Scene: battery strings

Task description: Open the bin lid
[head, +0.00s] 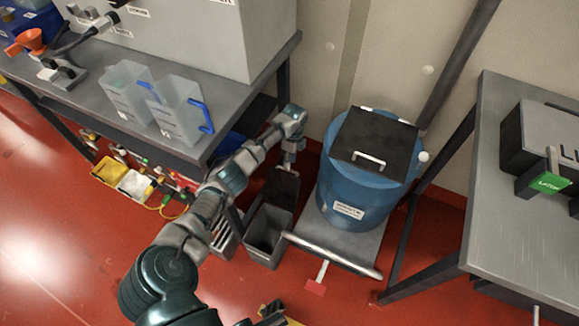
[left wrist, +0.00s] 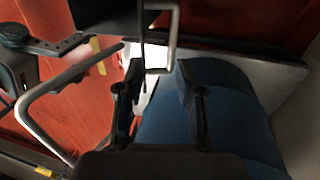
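A grey bin (head: 265,246) stands on the red floor between the workbench and the blue drum. Its top is open and I see into its dark inside. Its dark lid (head: 281,187) is tilted up at the back. My left gripper (head: 290,162) is just above the raised lid, pointing down. In the left wrist view its two fingers (left wrist: 158,75) are spread apart with nothing clearly held between them. A metal loop handle (left wrist: 175,38) on a dark panel shows just beyond the fingertips; I cannot tell whether they touch it. My right gripper cannot be made out.
A blue drum (head: 350,192) with a black handled lid (head: 374,138) sits on a trolley (head: 335,236) right of the bin. The workbench (head: 105,108) with two clear jugs is at the left. A metal table (head: 520,215) stands at the right. Open floor lies front left.

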